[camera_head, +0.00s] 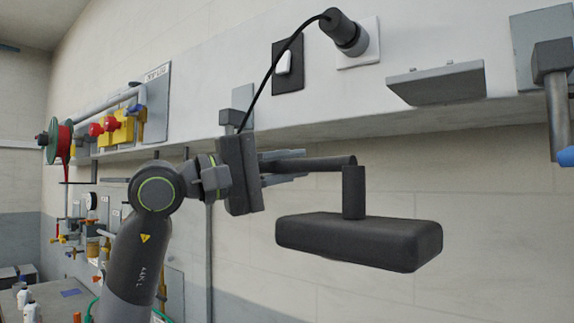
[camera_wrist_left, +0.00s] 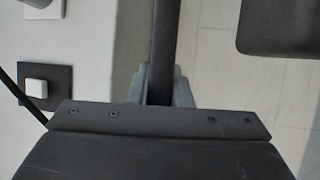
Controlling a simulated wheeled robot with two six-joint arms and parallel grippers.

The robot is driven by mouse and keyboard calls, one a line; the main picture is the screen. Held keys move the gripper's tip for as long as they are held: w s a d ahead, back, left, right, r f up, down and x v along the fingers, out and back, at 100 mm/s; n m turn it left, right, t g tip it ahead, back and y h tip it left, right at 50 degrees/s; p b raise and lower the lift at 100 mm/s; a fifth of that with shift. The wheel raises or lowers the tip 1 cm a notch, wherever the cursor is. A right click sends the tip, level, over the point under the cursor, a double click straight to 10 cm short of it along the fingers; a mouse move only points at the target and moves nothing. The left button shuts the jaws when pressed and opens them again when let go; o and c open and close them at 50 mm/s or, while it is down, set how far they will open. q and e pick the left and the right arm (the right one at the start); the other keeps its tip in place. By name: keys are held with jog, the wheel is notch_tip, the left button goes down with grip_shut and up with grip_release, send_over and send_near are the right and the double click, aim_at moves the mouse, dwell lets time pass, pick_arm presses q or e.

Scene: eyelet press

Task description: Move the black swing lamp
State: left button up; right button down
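The black swing lamp (camera_head: 360,240) hangs in the middle right of the head view. It has a wide flat head, a short upright post and a thin horizontal arm running left toward my left gripper (camera_head: 288,168). The gripper's grey fingers lie along this arm. In the left wrist view, the fingers of my left gripper (camera_wrist_left: 164,88) sit on both sides of the lamp's dark bar (camera_wrist_left: 166,40), close against it and seemingly closed on it. A corner of the lamp head shows at the upper right there. The lamp's mount is hidden behind the gripper. My right gripper is not in view.
A light shelf (camera_head: 420,119) runs along the wall just above the lamp. A black plug with a cable (camera_head: 345,33), a switch (camera_head: 287,65) and a grey ledge (camera_head: 440,85) are on the panel. Red and yellow fittings (camera_head: 120,128) stand left. Below the lamp is clear.

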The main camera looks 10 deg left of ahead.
pick_arm(q)
jog(key=o, duration=0.5)
jog(key=shift+w+d, duration=0.15)
jog(key=shift+c, duration=0.2)
jog(key=shift+s+a+f+b, duration=0.25)
jog(key=shift+s+a+b, duration=0.1)
jog(key=shift+a+b, duration=0.15)
jog(key=b+v, duration=0.6)
jog(key=v, duration=1)
jog(key=shift+b, duration=0.4)
jog(key=shift+a, duration=0.1)
